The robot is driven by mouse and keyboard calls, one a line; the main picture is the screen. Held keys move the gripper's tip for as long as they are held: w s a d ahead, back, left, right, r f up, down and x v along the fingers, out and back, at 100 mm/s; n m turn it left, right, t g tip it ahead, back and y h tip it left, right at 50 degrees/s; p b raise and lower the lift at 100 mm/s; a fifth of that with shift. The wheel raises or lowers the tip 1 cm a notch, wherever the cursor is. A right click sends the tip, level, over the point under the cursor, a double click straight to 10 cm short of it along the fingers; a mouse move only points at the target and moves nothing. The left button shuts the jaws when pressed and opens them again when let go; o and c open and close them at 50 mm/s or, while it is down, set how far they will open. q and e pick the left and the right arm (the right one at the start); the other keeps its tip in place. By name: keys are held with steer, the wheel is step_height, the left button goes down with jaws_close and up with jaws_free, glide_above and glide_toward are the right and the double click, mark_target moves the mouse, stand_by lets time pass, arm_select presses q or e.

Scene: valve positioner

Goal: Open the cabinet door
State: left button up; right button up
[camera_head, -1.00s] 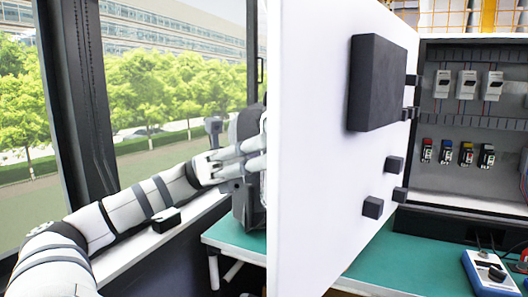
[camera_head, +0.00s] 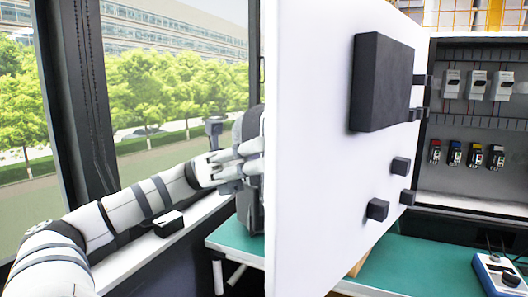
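The cabinet door (camera_head: 315,150) is a white panel standing swung open, seen on its inner side, with a large black box (camera_head: 382,82) and several small black blocks on it. The grey cabinet (camera_head: 470,130) behind it at the right shows its inside, with switches and small coloured modules. My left gripper (camera_head: 240,166) is at the door's left edge, beside or behind it. Its fingertips are partly hidden, so I cannot tell whether it is open or shut or touches the door. My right gripper is not in view.
A green-topped table (camera_head: 420,267) stands under the cabinet. A blue and white meter (camera_head: 497,274) with a dial lies on it at the lower right. A black object (camera_head: 247,205) stands behind my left gripper. A window fills the left side.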

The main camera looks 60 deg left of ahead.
arm_select(q)
steer(key=shift+r, duration=0.1)
steer(key=shift+a, duration=0.25)
steer(key=v, duration=1.1)
steer(key=shift+a+f, duration=0.25)
steer(key=shift+f, duration=0.05)
